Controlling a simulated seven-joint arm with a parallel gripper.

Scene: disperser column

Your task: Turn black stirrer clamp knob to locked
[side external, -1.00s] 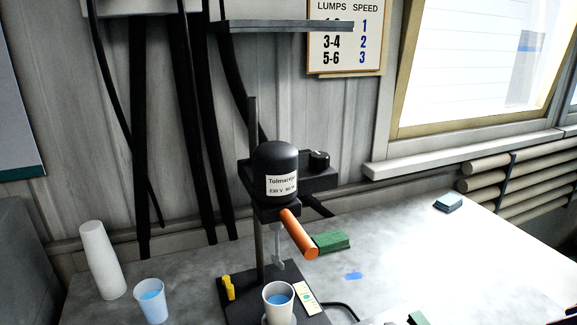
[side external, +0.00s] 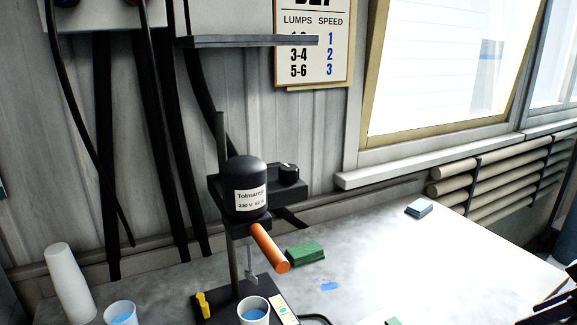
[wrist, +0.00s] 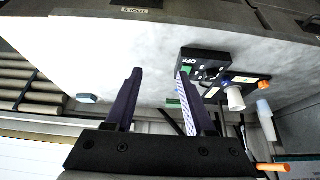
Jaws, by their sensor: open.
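The stirrer (side external: 245,190) is a black motor with a white label, held on an upright post in the side view. A black knob (side external: 289,170) sits on top of its bracket, right of the motor; its lock position cannot be read. An orange handle (side external: 270,248) slants out below the motor. In the wrist view my gripper (wrist: 159,72) is open, its two dark fingers well apart with nothing between them. It is apart from the stirrer. The knob cannot be made out in the wrist view.
A cup of blue liquid (side external: 254,310) stands on the stirrer base. Another blue-filled cup (side external: 121,314) and a white cup stack (side external: 70,285) stand left. A green block (side external: 306,253) lies behind. A black box marked OFF (wrist: 205,62) shows in the wrist view. The table's right side is mostly clear.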

